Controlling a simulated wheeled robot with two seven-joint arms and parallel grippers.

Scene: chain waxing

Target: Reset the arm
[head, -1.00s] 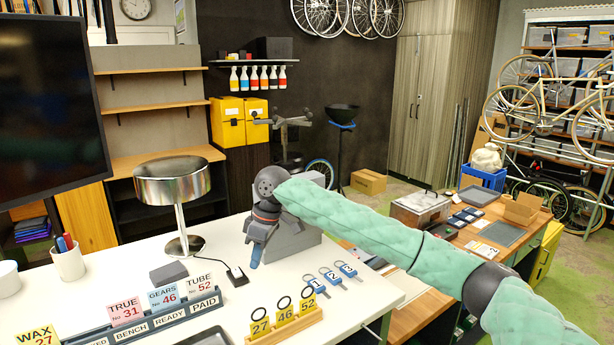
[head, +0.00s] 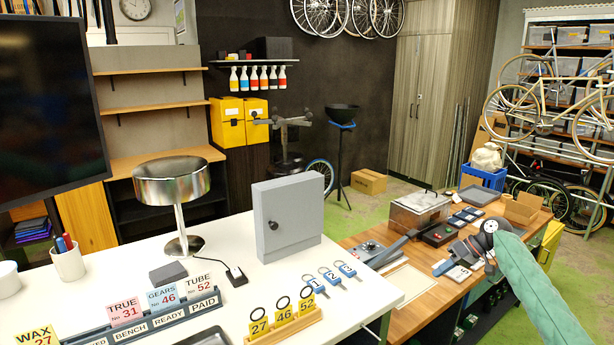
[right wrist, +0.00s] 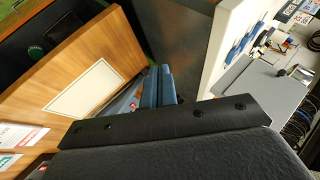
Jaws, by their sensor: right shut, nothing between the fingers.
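My right gripper (head: 440,268) is low at the right in the head view, over the wooden bench (head: 412,312), with its arm coming in from the right edge. Its fingers are shut and hold nothing. In the right wrist view the blue fingers (right wrist: 163,87) show close together, with the wooden bench top (right wrist: 122,48) to their left. The exact gap between fingers and bench cannot be told. My left gripper is in neither view.
The white table (head: 225,310) holds a grey key cabinet (head: 290,222), its door closed, blue key tags (head: 332,280), yellow tags (head: 283,318) and a lamp (head: 175,190). A metal tank (head: 418,212) and a box (head: 522,210) stand on the bench near my right gripper.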

